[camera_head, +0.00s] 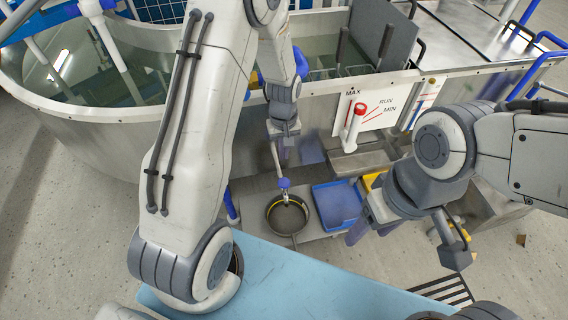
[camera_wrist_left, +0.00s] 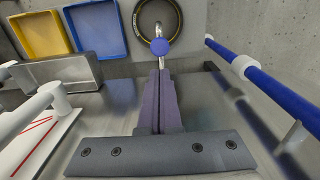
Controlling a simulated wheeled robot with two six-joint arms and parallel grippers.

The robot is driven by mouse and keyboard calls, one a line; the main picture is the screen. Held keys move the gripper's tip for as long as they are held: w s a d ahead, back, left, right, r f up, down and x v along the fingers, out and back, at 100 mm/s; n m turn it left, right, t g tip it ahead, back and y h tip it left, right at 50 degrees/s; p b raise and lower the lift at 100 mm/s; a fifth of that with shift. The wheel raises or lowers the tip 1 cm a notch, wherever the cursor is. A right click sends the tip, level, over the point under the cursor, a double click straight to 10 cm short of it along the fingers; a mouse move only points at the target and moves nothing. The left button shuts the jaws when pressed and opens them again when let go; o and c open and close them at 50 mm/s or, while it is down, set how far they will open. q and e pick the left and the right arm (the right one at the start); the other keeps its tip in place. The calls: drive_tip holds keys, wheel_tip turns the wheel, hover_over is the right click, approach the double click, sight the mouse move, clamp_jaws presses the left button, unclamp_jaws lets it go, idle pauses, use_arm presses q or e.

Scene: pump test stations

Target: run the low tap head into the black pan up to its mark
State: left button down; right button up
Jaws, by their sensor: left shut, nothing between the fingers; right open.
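The black pan (camera_head: 288,214) stands on a low grey platform below the tank. It has a yellow line around its inside, and also shows at the top of the left wrist view (camera_wrist_left: 176,22). The low tap, with a blue knob (camera_head: 284,183) and short silver spout, reaches over the pan's far rim. Its knob (camera_wrist_left: 159,47) is just beyond my left fingertips. My left gripper (camera_wrist_left: 158,76) is shut and empty; whether it touches the tap I cannot tell. My right gripper (camera_head: 371,230) is open and empty, right of the pan. The pan's liquid level and any stream are unclear.
A blue tray (camera_head: 337,205) and a yellow tray (camera_wrist_left: 41,36) lie beside the pan, with a steel trough (camera_wrist_left: 62,82) near them. A MAX/RUN/MIN panel (camera_head: 380,108) with a white, red-topped handle is on the tank wall. A blue pipe (camera_wrist_left: 255,75) runs on the other side.

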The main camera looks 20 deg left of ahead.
sight(284, 182)
use_arm(q)
wheel_tip(284, 182, down, 13)
drive_tip(key=b, duration=0.5)
drive_tip(key=shift+b, duration=0.4)
drive_tip(key=shift+f, duration=0.85)
drive_tip(key=shift+s+f, duration=0.1)
drive_tip(key=shift+f, duration=0.05)
idle(5.5)
